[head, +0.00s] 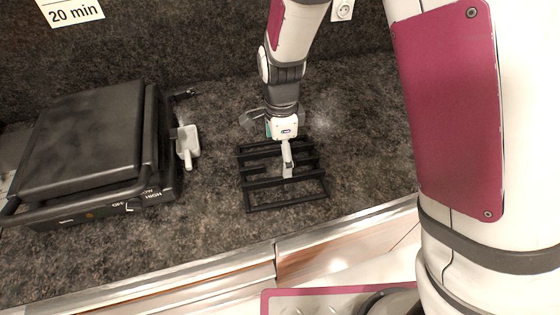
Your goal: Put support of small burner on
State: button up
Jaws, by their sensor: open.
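A black metal rack (258,197), which looks like the burner support, lies flat on the dark stone counter right of the grill. My gripper (287,172) points down over the middle of the rack, its light grey fingers near the bars. It is open, though the gap between the fingers is hard to see from this side. I cannot tell whether the fingers touch the bars. The gripper and wrist hide part of the rack's back bars. No burner is clearly visible.
A black contact grill (85,140) with a dial stands on the left, with a light grey piece (188,146) at its right side. The counter (365,150) is clear right of the rack. A wall socket (343,9) and a "20 min" sign (70,12) are at the back.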

aim_at(280, 171)
notch_tip(280, 171, down, 5)
jog(key=shift+r, duration=0.1)
jog(key=shift+w, duration=0.1)
jog(key=c, duration=1.5)
